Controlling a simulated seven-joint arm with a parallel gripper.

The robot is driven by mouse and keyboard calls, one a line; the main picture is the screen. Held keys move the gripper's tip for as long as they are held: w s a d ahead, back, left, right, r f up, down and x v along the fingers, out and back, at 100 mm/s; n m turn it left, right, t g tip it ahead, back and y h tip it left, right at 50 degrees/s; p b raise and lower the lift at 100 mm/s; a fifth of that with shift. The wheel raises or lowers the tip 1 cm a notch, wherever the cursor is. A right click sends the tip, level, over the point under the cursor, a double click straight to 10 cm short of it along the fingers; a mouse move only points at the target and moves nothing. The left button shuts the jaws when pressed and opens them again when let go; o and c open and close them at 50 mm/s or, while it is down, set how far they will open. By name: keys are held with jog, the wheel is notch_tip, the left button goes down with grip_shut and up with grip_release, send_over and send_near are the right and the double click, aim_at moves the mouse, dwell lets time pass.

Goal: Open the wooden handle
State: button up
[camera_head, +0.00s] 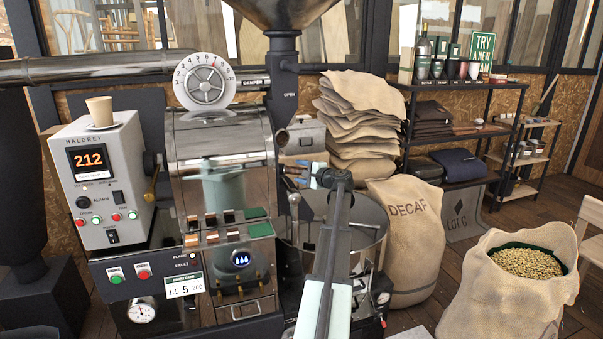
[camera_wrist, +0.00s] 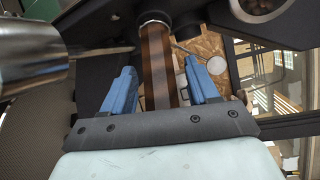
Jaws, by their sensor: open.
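The wooden handle (camera_wrist: 157,60) is a brown bar with a pale metal collar at its far end. In the wrist view it runs between the two blue fingers of my gripper (camera_wrist: 160,68). In the head view my gripper (camera_head: 315,174) is at the right side of the roaster's drum front (camera_head: 222,150), and I cannot make out the handle clearly there.
A round cooling bin (camera_head: 358,212) stands behind my arm. Right of it are a DECAF sack (camera_head: 413,235) and an open sack of beans (camera_head: 500,300). A grey control box (camera_head: 98,180) stands left. In the wrist view a shiny metal cylinder (camera_wrist: 30,55) is close on the left.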

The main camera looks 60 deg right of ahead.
grip_shut()
dwell(0.6)
